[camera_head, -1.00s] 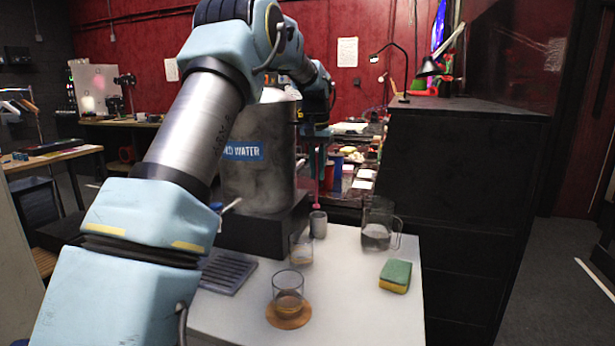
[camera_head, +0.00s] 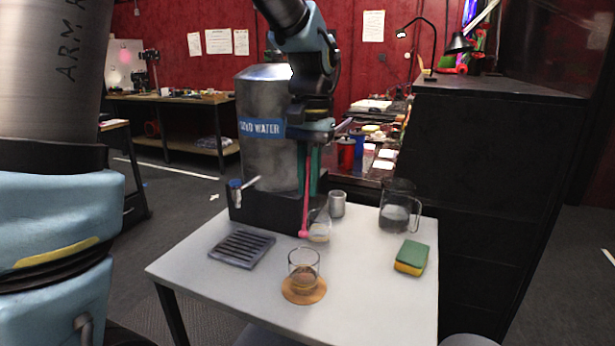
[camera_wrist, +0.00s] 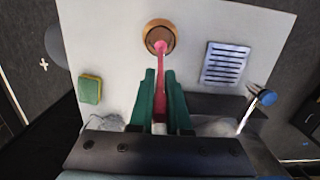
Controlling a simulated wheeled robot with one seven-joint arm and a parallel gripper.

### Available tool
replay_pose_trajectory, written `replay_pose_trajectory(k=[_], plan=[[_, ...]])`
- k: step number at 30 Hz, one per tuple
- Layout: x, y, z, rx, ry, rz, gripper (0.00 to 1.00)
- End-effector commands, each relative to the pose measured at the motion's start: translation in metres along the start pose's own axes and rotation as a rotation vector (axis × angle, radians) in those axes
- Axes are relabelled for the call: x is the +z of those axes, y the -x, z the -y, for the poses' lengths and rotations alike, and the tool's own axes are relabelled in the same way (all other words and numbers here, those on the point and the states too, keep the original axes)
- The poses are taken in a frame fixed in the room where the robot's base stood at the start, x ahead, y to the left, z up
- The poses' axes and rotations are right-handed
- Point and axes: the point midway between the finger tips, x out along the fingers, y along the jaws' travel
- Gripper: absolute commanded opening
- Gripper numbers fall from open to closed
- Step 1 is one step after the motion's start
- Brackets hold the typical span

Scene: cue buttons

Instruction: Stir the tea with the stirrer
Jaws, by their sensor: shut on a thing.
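My gripper (camera_head: 309,188), with green fingers, is shut on a pink stirrer (camera_head: 305,215) that hangs down with its tip lowest. A clear glass of brown tea (camera_head: 303,272) stands on a round wooden coaster (camera_head: 304,296) near the front of the white table. The stirrer's tip is behind the tea glass in the head view and apart from it. In the wrist view the stirrer (camera_wrist: 160,85) runs out from between the fingers (camera_wrist: 160,75), and its tip overlaps the glass on the coaster (camera_wrist: 148,27).
A second glass (camera_head: 321,230) is partly behind the stirrer. A metal cup (camera_head: 337,204), a pitcher (camera_head: 395,214) and a sponge (camera_head: 411,257) stand right. A slatted tray (camera_head: 242,249) and a metal urn (camera_head: 268,160) with a tap are left. The table's front right is clear.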

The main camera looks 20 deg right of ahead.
Motion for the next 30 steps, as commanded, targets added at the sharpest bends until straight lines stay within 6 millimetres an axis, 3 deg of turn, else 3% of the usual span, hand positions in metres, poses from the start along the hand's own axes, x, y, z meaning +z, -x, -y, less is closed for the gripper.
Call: replay_pose_trajectory(k=[16,30], plan=[[-0.018,-0.042,0.0,0.0,0.001,-0.001,0.0],[-0.013,-0.077,0.0,0.0,0.001,0.001,0.0]])
